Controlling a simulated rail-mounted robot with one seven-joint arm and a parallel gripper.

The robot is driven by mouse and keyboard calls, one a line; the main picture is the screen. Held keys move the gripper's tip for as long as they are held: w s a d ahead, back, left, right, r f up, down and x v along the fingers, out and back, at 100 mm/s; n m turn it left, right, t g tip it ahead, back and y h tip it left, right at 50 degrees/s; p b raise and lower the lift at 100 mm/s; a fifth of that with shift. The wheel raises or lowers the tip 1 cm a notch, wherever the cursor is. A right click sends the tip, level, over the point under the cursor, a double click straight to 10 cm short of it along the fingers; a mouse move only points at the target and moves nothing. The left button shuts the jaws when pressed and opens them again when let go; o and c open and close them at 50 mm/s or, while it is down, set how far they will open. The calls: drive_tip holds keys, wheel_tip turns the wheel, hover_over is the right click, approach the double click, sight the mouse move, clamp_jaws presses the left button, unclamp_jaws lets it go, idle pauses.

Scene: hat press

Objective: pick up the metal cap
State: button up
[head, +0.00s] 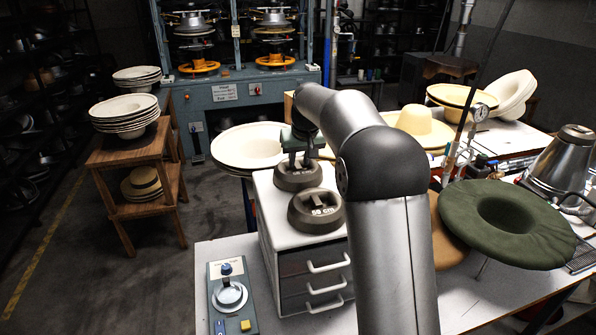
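No object is plainly a metal cap. A silvery round piece (230,295) sits on the blue control box at the front left. A large shiny metal cone-shaped vessel (563,160) stands at the right edge. My gripper (300,164) points down over the rear dark round block (297,178) on the white drawer cabinet. Its two fingers look apart, with nothing seen between them. I cannot tell whether they touch the block. The front block (317,212), marked 58 cm, sits just before it. My arm hides part of the table.
The white cabinet (298,248) stands on the light table, beside the control box (217,324). A green felt hat (455,216) and a tan hat (447,245) lie right of my arm. Pale hats (245,148) are behind. A wooden stand (118,158) is at left.

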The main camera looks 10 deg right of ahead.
sight(298, 166)
drive_tip(key=x, duration=0.3)
drive_tip(key=shift+f+p, duration=0.15)
drive_tip(key=shift+p, duration=0.2)
drive_tip(key=shift+c, duration=0.4)
clamp_jaws()
idle(0.6)
